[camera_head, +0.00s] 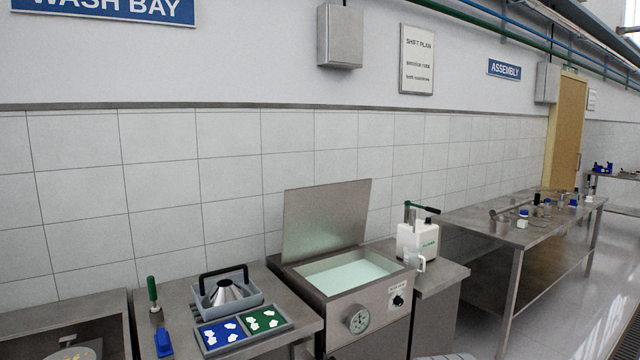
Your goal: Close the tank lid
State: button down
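The tank (388,300) is a steel box with a knob and a round dial on its front. It holds pale green liquid (345,274). Its lid (325,218) is a flat steel plate, hinged along the tank's back edge. The lid stands open, close to upright and near the tiled wall. The tank's top opening is uncovered. My gripper is not in view.
Left of the tank, a steel table holds a grey tray with a black handle (228,288), blue and green compartments (266,320) with white pieces, and a green-handled tool (153,292). A white machine (420,238) with a lever stands right. A cluttered bench (470,222) stands farther right.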

aim_at(319, 219)
jog(key=z, duration=0.75)
jog(key=i, duration=2.2)
jog(key=u, duration=0.8)
jog(key=i, duration=0.7)
jog(key=u, duration=0.55)
